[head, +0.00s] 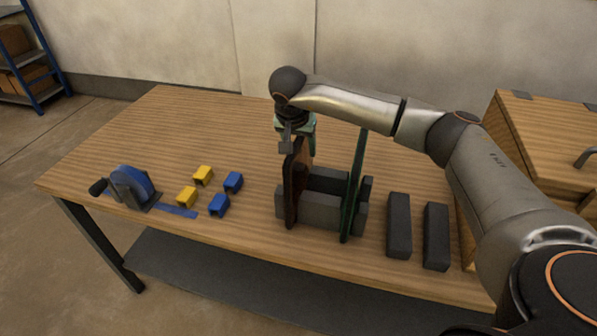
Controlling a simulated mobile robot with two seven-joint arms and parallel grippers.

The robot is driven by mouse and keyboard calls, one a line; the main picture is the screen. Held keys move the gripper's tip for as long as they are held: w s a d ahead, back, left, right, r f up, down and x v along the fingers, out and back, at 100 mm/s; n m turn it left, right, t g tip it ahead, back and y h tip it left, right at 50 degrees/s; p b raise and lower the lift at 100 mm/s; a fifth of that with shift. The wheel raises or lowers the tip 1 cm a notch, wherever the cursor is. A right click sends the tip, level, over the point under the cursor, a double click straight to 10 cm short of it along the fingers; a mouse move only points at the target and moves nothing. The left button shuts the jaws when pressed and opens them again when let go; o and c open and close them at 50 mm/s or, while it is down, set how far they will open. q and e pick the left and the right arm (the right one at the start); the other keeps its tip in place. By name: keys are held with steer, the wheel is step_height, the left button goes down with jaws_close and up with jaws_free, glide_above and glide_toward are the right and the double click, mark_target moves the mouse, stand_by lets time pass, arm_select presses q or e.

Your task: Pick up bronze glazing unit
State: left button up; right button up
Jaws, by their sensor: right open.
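The bronze glazing unit (290,190) is a thin dark brown panel standing on edge at the left side of a dark grey rack (325,214). A dark green panel (353,190) stands on edge at the rack's right side. My right gripper (296,146) points down at the top edge of the bronze unit, with its jaws open. A finger shows at the panel's upper left; the jaws partly hide the top edge, and I cannot tell whether they touch it. My left gripper is out of view.
Two dark grey blocks (398,225) (435,236) lie right of the rack on the wooden table (190,120). Several yellow and blue clips (203,175) and a blue tape dispenser (132,187) are to the left. A wooden cabinet (545,130) stands right. The back left of the table is clear.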

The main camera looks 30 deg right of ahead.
steer(key=shift+f, duration=0.3)
stand_by(0.5)
steer(key=shift+c, duration=0.2)
jaws_close()
stand_by(1.1)
